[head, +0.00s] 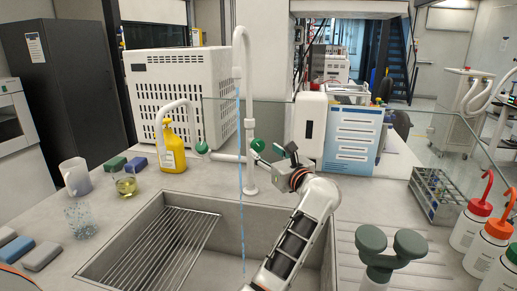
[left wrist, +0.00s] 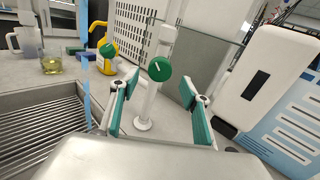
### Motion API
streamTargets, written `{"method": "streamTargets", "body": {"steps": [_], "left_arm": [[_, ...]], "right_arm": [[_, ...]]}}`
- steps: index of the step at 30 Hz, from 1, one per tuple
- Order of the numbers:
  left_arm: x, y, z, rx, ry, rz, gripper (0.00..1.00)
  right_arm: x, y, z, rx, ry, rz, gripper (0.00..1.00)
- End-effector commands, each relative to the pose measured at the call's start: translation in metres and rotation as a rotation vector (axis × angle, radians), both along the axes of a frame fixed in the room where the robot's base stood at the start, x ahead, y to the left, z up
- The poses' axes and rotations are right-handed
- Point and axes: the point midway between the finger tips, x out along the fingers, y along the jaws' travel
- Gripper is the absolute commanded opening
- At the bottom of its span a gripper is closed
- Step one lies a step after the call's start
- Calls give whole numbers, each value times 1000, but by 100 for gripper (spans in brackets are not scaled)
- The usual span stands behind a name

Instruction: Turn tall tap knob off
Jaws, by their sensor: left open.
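The tall white tap (head: 241,100) stands behind the sink, and a thin blue stream of water (head: 240,190) falls from its spout into the basin. Its round green knob (head: 257,145) sits on the right side of the post. In the left wrist view the knob (left wrist: 160,69) faces me, with a white mark on it, between and beyond the fingertips. My left gripper (head: 270,155) is open and empty, with green-padded fingers (left wrist: 158,82) on either side of the knob's line; contact is not visible. My right gripper is not in view.
A lower white tap with another green knob (head: 202,147) is to the left. A yellow bottle (head: 173,147), beaker (head: 126,185) and sponges stand left of the sink (head: 160,205). A white dispenser (head: 309,125) and blue poster (head: 352,140) are close on the right.

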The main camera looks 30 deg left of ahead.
Motion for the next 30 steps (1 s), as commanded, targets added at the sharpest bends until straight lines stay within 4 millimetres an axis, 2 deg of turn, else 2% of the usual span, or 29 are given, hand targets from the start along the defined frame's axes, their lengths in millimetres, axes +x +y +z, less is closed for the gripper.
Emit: {"method": "streamTargets", "body": {"steps": [6,12,23,27,28,30], "left_arm": [[20,29,0,2,0,3,47],[33,47,-1,2,1,1,47],[36,51,1,1,0,0,47],[36,51,0,1,0,0,13],[36,51,0,1,0,0,7],[36,51,0,1,0,0,7]], "right_arm": [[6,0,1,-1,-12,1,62],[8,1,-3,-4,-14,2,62],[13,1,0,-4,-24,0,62],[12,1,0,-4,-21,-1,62],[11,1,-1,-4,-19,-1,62],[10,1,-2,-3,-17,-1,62]]}}
